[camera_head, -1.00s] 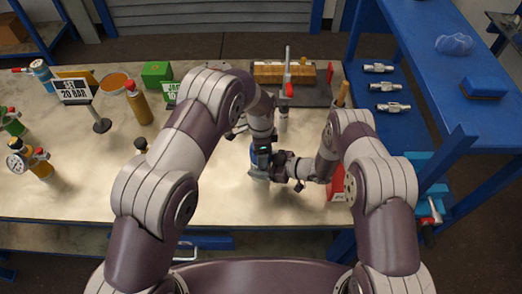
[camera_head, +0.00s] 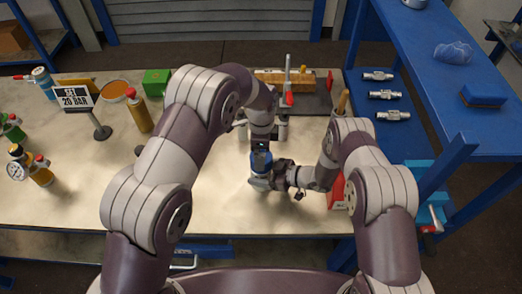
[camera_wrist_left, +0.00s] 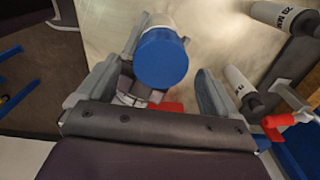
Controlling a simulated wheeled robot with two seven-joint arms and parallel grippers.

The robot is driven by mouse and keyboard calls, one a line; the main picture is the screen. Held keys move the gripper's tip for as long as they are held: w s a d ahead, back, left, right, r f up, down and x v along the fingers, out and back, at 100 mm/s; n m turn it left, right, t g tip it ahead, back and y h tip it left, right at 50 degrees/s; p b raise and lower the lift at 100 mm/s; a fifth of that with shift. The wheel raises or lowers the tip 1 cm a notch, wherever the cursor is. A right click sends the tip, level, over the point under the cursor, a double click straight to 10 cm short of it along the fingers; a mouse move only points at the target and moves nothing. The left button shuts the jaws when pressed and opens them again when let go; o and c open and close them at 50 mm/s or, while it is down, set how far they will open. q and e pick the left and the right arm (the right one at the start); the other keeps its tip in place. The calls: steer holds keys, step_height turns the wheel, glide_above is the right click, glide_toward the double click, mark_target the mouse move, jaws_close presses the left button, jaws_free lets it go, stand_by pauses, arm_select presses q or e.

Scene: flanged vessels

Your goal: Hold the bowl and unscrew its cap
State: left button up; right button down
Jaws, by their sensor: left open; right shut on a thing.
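The bowl (camera_head: 261,183) is upright near the middle of the table, with its blue cap (camera_head: 260,163) on top. In the left wrist view the cap (camera_wrist_left: 160,58) is a round blue disc, with part of the pale bowl (camera_wrist_left: 160,20) behind it. My right gripper (camera_head: 272,180) is shut on the bowl from the right side. My left gripper (camera_head: 262,146) is just behind the cap in the head view. In the left wrist view its open fingers (camera_wrist_left: 172,66) stand on either side of the cap with gaps. I cannot tell how tightly the cap sits.
A red-handled clamp fixture (camera_head: 288,95) stands behind the bowl. A red block (camera_head: 337,193) is close to my right forearm. Labelled white cylinders (camera_wrist_left: 240,80) show right in the wrist view. A sign (camera_head: 76,97) and bottles stand left. The front-left tabletop is clear.

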mark_target(261, 173)
arm_select(q)
steer(key=m, duration=0.1)
steer(key=r+m, duration=0.1)
steer(key=m, duration=0.3)
steer(key=shift+r, duration=0.4)
arm_select(e)
steer(key=shift+f, duration=0.1)
arm_select(q)
steer(key=m, duration=0.2)
steer(key=shift+r+m, duration=0.35)
steer(key=shift+m, duration=0.05)
step_height(261, 173, down, 8)
steer(key=shift+r, duration=0.15)
steer(key=c, duration=1)
steer(key=n, duration=0.2)
steer(key=shift+n, duration=0.3)
steer(key=shift+c, duration=0.3)
steer(key=shift+r, duration=0.25)
steer(key=shift+r, duration=0.85)
steer(key=shift+r, duration=0.1)
